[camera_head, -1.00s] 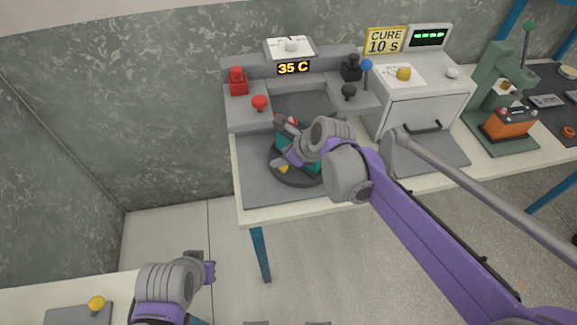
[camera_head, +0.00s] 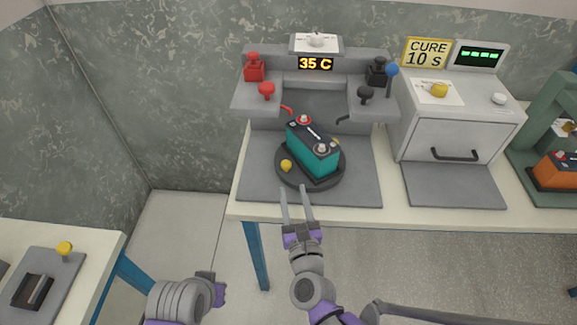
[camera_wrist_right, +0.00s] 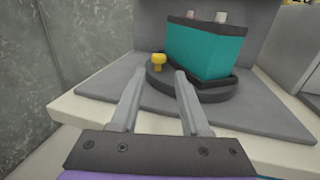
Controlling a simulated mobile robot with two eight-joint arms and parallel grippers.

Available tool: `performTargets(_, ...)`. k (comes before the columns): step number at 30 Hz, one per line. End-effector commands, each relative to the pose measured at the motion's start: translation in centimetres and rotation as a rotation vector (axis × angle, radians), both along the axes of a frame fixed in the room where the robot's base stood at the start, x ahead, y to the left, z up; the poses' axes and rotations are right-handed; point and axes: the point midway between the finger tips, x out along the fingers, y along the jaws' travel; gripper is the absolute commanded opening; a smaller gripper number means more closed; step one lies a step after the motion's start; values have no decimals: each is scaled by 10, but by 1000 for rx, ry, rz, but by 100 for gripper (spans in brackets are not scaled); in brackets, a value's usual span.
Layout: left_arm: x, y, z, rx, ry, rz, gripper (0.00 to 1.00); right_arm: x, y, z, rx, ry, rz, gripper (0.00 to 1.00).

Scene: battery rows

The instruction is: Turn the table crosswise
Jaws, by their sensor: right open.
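The round dark turntable (camera_head: 318,186) lies on a grey mat on the workbench. A teal battery (camera_head: 312,158) with a dark top sits on it, slanting from back left to front right. A yellow knob (camera_head: 286,165) stands at the disc's front left rim. My right gripper (camera_head: 294,190) is open and empty, its tips just in front of the disc, below the knob in the picture. In the right wrist view the knob (camera_wrist_right: 158,62) appears just beyond and between the fingers, and the battery (camera_wrist_right: 205,48) stands behind to the right. My left gripper (camera_head: 217,288) is low at left, its jaws unclear.
Behind the turntable is a grey station with a "35 C" display (camera_head: 315,64), red knobs at left and black at right. A grey cure box (camera_head: 455,125) stands to the right, then a green press (camera_head: 550,125). A second table (camera_head: 100,240) is at lower left.

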Motion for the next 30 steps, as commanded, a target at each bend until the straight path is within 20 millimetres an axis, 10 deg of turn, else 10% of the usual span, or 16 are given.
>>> performTargets(16,0,0,-4,0,1,0,0,89,20,0,-2,0,0,46)
performTargets(30,0,0,-4,0,1,0,0,102,23,1,-1,1,1,46)
